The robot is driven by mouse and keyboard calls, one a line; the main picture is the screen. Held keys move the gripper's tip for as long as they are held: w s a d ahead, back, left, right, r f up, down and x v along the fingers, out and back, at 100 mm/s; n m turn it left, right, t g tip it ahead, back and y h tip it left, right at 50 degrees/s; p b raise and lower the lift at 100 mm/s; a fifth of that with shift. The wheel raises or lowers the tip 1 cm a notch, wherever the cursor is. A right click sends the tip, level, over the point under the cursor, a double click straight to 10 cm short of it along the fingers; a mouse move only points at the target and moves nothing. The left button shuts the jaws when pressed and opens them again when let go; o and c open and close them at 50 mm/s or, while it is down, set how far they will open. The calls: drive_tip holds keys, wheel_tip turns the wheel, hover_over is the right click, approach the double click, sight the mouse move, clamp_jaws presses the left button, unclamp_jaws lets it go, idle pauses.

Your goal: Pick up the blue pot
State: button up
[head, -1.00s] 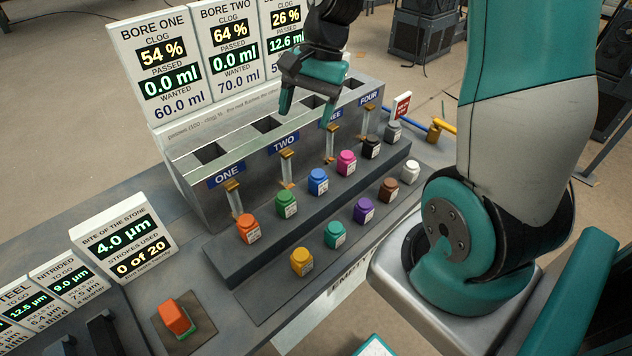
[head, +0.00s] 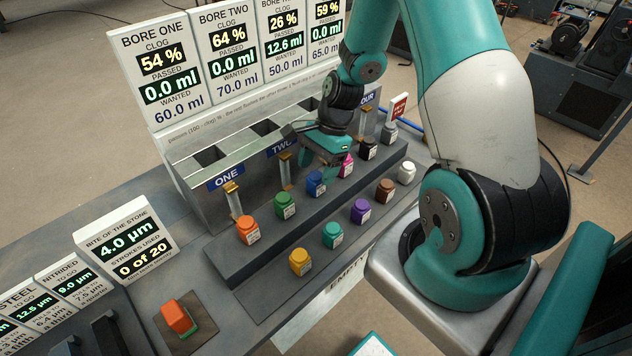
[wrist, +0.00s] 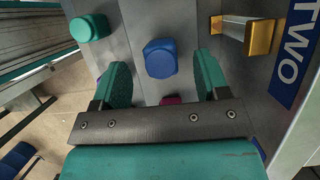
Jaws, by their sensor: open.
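The blue pot (head: 316,184) stands on the raised back step of the pot rack, between the green pot (head: 285,205) and the magenta pot (head: 346,166). My gripper (head: 322,168) is low over the rack, close above the blue pot and partly covering it in the head view. In the wrist view the blue pot (wrist: 161,58) shows its lid between and just beyond my two teal fingertips. The fingers are apart and empty, with a gap on each side of the pot. Contact with the pot is not visible.
A teal pot (head: 333,235) and a purple pot (head: 361,211) stand on the lower front step. A brass-topped post (head: 285,170) rises behind the blue pot near the TWO label (wrist: 294,58). The black pot (head: 367,148) is farther right on the back step.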

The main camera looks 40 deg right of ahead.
sight(316, 177)
drive_tip(key=shift+d+p+x, duration=0.15)
drive_tip(key=shift+p+x, duration=0.3)
drive_tip(key=shift+x, duration=0.85)
drive_tip(key=shift+d+p+x, duration=0.15)
drive_tip(key=shift+p+x, duration=0.25)
drive_tip(key=shift+x, duration=0.85)
drive_tip(key=shift+f, duration=0.15)
drive_tip(key=c, duration=1)
